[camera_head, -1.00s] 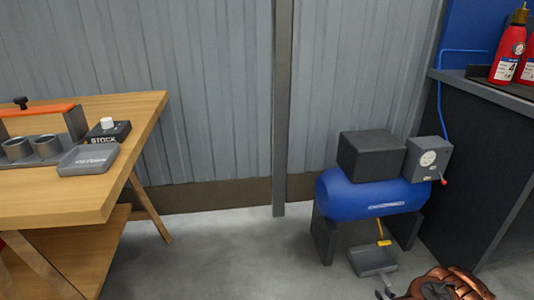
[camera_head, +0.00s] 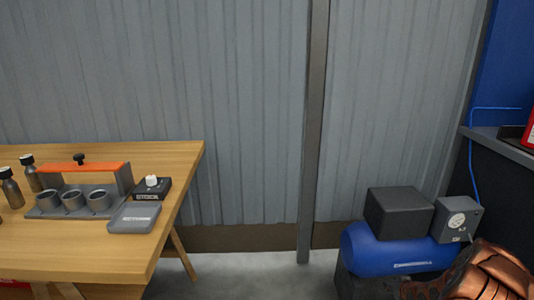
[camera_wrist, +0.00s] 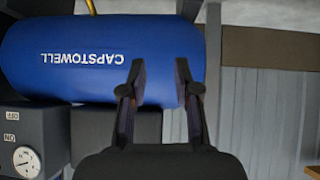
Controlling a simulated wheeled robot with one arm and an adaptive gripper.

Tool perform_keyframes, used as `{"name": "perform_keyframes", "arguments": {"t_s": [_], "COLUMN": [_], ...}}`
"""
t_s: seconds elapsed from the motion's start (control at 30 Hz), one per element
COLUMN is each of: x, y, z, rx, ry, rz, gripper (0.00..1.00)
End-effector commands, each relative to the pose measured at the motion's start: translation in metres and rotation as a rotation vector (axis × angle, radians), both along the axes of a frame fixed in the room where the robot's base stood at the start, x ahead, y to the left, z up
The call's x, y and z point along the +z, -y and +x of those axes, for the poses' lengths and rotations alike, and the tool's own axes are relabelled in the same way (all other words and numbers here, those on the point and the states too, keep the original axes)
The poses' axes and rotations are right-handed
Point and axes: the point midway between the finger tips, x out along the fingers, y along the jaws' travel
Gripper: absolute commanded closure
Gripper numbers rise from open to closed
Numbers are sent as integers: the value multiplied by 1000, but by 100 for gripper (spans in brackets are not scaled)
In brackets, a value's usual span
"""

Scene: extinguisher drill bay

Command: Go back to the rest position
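My gripper (camera_wrist: 161,82) shows in the wrist view with its two dark fingers apart and nothing between them. Beyond the fingers is a blue compressor tank (camera_wrist: 60,85), whose lettering appears upside down. I cannot tell the exact distance from the fingers to the tank. In the head view my copper-coloured arm is at the lower right, and the gripper itself is not visible there.
The blue tank (camera_head: 390,249) has a black box (camera_head: 399,212) and a gauge box (camera_head: 457,219) on top. A wooden table (camera_head: 100,262) at left holds a grey rack (camera_head: 45,212), a stock box (camera_head: 150,190) and a grey tray (camera_head: 134,218). Some floor (camera_head: 240,275) between is clear.

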Motion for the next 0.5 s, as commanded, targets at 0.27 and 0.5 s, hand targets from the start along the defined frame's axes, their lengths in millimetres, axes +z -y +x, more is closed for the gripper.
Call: {"name": "perform_keyframes", "arguments": {"t_s": [0.27, 0.5], "x": [103, 181], "y": [-46, -88], "z": [6, -9], "rx": [11, 17], "ry": [-108, -213], "rz": [-4, -11], "gripper": [69, 69]}}
